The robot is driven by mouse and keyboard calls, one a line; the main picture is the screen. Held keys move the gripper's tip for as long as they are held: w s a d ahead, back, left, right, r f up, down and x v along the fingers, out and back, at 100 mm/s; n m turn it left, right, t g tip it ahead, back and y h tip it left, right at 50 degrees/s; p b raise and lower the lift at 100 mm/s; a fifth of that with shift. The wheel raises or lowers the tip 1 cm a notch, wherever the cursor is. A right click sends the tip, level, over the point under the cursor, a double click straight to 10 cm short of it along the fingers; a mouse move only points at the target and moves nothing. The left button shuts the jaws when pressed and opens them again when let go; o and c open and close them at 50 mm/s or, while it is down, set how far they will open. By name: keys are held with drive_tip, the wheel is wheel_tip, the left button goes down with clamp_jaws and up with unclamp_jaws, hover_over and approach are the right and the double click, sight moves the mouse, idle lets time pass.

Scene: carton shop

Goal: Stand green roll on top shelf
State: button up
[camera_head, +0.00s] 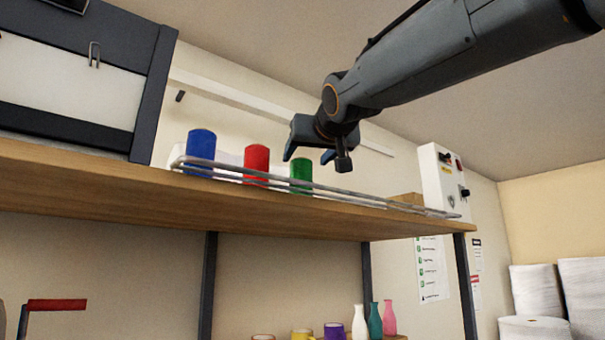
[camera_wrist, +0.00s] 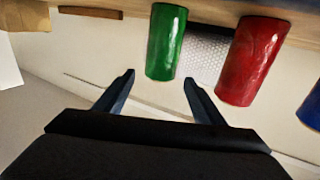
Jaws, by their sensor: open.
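The green roll (camera_head: 301,174) stands upright on the wooden top shelf (camera_head: 110,187), at the right end of a row behind a metal rail. A red roll (camera_head: 256,163) and a blue roll (camera_head: 201,151) stand to its left. My gripper (camera_head: 308,156) is above the green roll, open and empty, with its fingers apart. In the wrist view the green roll (camera_wrist: 166,42) appears beyond the two fingertips (camera_wrist: 158,78), clear of both. The red roll (camera_wrist: 252,60) is beside it. The rail hides the green roll's lower part in the head view.
A metal rail (camera_head: 330,190) runs along the shelf's front edge. A dark-framed case (camera_head: 75,75) stands at the shelf's left, and a white control box (camera_head: 438,178) at its right. Bottles (camera_head: 375,321) and mugs (camera_head: 333,331) stand below. Shelf room shows right of the green roll.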

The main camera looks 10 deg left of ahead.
drive_tip(key=shift+b+v, duration=0.35)
drive_tip(key=shift+v, duration=0.95)
